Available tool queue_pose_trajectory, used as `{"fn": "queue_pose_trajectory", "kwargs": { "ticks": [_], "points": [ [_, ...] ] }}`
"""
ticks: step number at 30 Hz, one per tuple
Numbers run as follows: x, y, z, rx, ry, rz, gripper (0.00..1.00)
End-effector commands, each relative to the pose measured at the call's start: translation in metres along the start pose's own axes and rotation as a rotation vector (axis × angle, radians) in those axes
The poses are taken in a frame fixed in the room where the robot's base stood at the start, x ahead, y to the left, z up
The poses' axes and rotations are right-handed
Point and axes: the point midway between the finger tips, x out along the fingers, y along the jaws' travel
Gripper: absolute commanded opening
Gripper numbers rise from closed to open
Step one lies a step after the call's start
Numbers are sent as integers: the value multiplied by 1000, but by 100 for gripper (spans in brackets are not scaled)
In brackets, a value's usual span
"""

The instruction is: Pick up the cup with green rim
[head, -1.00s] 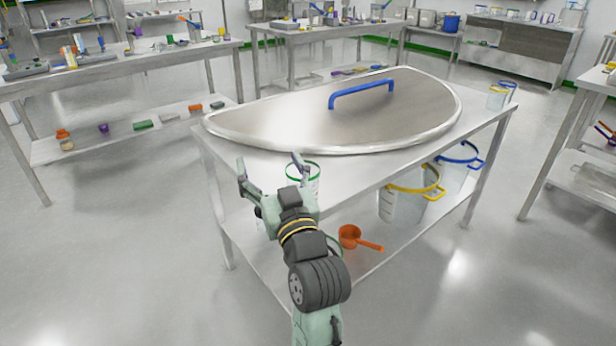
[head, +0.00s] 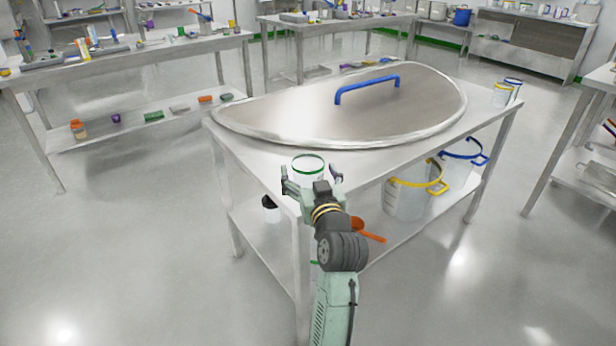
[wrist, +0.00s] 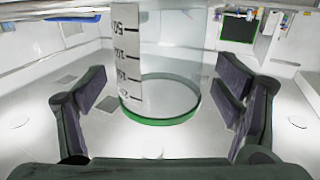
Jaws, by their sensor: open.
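The cup with green rim (head: 308,168) is clear and stands upright on the table's near left corner in the head view. In the wrist view the cup (wrist: 165,75) shows a graduated scale and a green ring, and it lies ahead between the fingers. My gripper (head: 312,180) is open, with one finger to each side of the cup. In the wrist view both fingers of my gripper (wrist: 163,98) are spread wide, with gaps between them and the cup. The near side of the cup is partly hidden by my gripper in the head view.
A large steel lid (head: 300,112) with a blue handle (head: 367,88) covers most of the steel table (head: 235,148). Two small cups (head: 502,95) stand at its far right corner. Yellow-rimmed (head: 408,200) and blue-rimmed (head: 462,165) containers and an orange scoop (head: 368,230) are on the lower shelf.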

Motion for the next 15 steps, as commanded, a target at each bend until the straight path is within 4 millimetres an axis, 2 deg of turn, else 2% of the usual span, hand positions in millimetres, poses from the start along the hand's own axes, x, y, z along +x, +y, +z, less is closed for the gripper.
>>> {"fn": "queue_pose_trajectory", "kwargs": {
  "ticks": [3, 10, 15],
  "points": [
    [10, 0, 0, 0, -1, 0, 84],
    [12, 0, 0, -1, 0, 1, 84],
    [12, 0, 0, 0, 0, 1, 73]
  ]
}}
